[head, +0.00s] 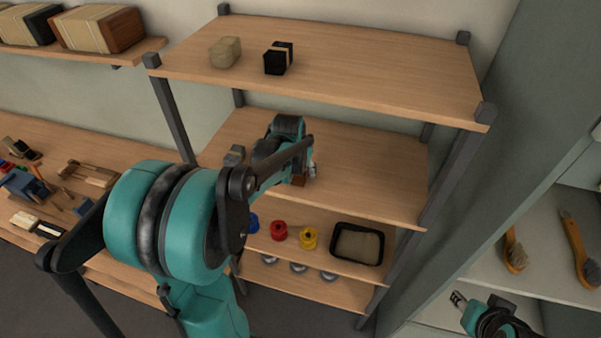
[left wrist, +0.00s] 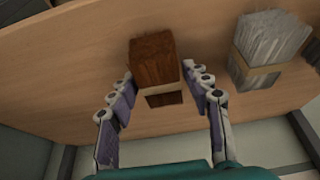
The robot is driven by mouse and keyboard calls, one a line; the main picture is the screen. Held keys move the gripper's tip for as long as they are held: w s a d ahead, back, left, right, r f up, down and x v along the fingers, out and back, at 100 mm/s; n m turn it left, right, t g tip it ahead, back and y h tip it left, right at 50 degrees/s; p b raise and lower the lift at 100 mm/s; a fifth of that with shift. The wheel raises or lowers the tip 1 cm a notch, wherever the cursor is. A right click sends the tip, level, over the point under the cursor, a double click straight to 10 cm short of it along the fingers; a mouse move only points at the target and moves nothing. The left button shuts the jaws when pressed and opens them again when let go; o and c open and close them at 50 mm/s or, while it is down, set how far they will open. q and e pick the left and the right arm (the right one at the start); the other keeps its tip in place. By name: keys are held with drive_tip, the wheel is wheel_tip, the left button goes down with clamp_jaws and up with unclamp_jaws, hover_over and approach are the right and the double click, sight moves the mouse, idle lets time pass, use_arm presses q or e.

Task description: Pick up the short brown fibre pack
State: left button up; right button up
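The short brown fibre pack (left wrist: 153,62), with a pale band round it, sits on the rack's middle shelf (head: 370,170). In the head view only a small part of the pack (head: 299,181) shows beneath my left gripper (head: 308,172). In the left wrist view my left gripper (left wrist: 158,76) is open, one finger on each side of the pack, with small gaps seeming to remain. My right gripper (head: 458,298) is at the lower right, far from the rack; its fingers are too small to read.
A grey banded pack (left wrist: 270,45) stands beside the brown one. The top shelf holds a beige pack (head: 225,52) and a black pack (head: 278,58). Below are red (head: 279,230) and yellow (head: 309,238) spools and a black tray (head: 336,256). A dark rack post (head: 455,165) stands right.

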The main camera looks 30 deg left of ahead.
use_arm(q)
drive_tip(key=c, duration=0.7)
drive_tip(key=shift+r, duration=0.1)
